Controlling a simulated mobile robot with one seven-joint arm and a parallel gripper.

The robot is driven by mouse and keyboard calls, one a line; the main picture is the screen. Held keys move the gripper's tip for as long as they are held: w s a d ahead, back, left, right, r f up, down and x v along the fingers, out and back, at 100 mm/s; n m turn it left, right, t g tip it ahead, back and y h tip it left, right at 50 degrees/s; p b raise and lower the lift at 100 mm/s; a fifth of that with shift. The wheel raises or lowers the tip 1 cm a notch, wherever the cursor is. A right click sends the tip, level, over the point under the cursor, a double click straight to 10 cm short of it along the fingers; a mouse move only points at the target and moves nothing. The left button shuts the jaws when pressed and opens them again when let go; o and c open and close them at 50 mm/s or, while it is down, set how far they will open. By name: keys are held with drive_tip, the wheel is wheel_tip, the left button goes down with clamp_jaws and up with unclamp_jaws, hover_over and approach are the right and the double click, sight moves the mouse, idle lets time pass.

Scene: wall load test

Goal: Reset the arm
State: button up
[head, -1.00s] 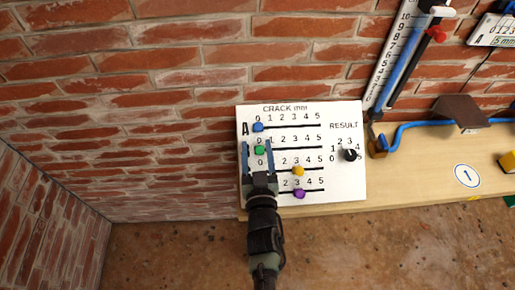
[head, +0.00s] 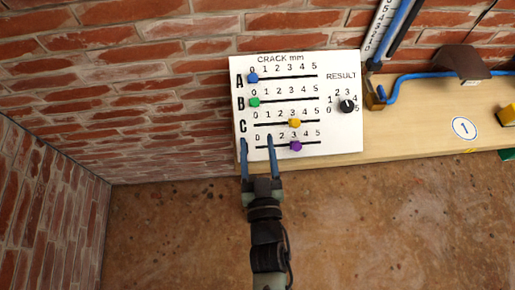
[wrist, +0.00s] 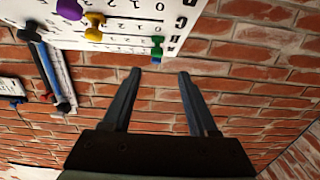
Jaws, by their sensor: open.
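My gripper (head: 257,150) is open and empty in the head view, its two blue fingers pointing up at the lower left of the white crack panel (head: 345,72). The fingers overlap the left end of the bottom slider row in the picture; I cannot tell whether they touch the panel. In the wrist view the open fingers (wrist: 160,78) have only brick wall between them, with the panel beyond at the upper left. The blue slider knob (head: 253,78) and green knob (head: 254,102) sit at 0. The yellow knob (head: 294,123) and purple knob (head: 296,146) sit around 3.
The black result dial (head: 347,106) is on the panel's right side. A wooden shelf (head: 415,140) runs right, with a blue tube (head: 420,76), a brown cover (head: 461,62) and a yellow block (head: 507,115). A brick side wall (head: 40,210) stands at left. The floor below the shelf is clear.

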drive_tip(key=shift+s, duration=0.35)
idle(0.3)
drive_tip(key=w+r+m+t+h, duration=0.15)
drive_tip(key=w+r, duration=0.35)
drive_tip(key=r, duration=1.1)
drive_tip(key=w+r+t+h, duration=0.1)
drive_tip(key=w+r+t, duration=0.3)
drive_tip(key=r, duration=1.1)
drive_tip(key=s+a+r+t, duration=0.1)
drive_tip(key=s+r, duration=0.3)
drive_tip(key=r, duration=0.5)
drive_tip(key=s+a+r+n+t+y, duration=0.1)
drive_tip(key=s+r, duration=0.2)
drive_tip(key=r, duration=0.6)
drive_tip(key=s+a+r+t+y, duration=0.1)
drive_tip(key=s+r, duration=0.3)
drive_tip(key=r, duration=0.6)
drive_tip(key=shift+s+t, duration=0.3)
drive_tip(key=shift+t, duration=0.15)
drive_tip(key=shift+n+y, duration=0.25)
